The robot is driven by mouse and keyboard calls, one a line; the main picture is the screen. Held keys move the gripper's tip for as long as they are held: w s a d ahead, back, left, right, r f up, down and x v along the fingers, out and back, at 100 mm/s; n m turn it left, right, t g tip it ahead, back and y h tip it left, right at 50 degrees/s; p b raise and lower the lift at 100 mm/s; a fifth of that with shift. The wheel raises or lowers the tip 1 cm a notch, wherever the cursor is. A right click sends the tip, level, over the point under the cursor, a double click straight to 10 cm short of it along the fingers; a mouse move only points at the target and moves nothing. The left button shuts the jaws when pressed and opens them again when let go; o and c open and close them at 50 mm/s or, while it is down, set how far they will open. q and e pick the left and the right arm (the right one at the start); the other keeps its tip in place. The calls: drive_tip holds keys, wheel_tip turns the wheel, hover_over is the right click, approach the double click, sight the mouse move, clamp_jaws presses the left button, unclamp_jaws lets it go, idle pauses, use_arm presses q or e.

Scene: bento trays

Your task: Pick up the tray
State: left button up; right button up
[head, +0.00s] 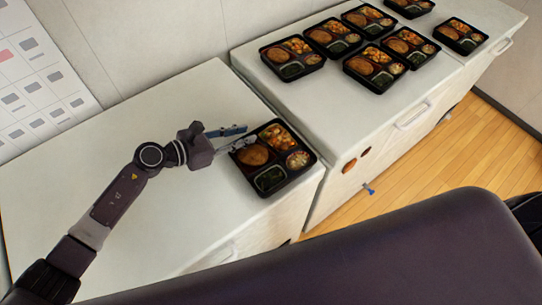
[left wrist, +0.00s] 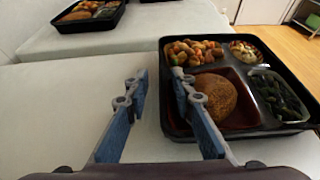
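A black bento tray (head: 292,179) lies flat on the near white counter, close to its right end. It holds a round brown patty (head: 253,154), orange-brown chunks, a pale mixed salad and dark greens in separate compartments. My left gripper (head: 249,134) is at the tray's far-left side with its fingers apart. In the left wrist view, the left gripper (left wrist: 159,75) has one finger outside the tray (left wrist: 270,133) and the other over its inside, with the left wall between them. I cannot tell whether either finger touches the wall. My right gripper is not in view.
Several more filled trays (head: 378,87) stand on the adjoining white counter (head: 300,105) to the right. The near counter (head: 90,165) is bare left of the tray. A wall with a posted chart (head: 35,80) runs behind. Wooden floor (head: 440,135) shows at right.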

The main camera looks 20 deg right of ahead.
use_arm(q)
clamp_jaws()
drive_tip(key=shift+r, duration=0.1)
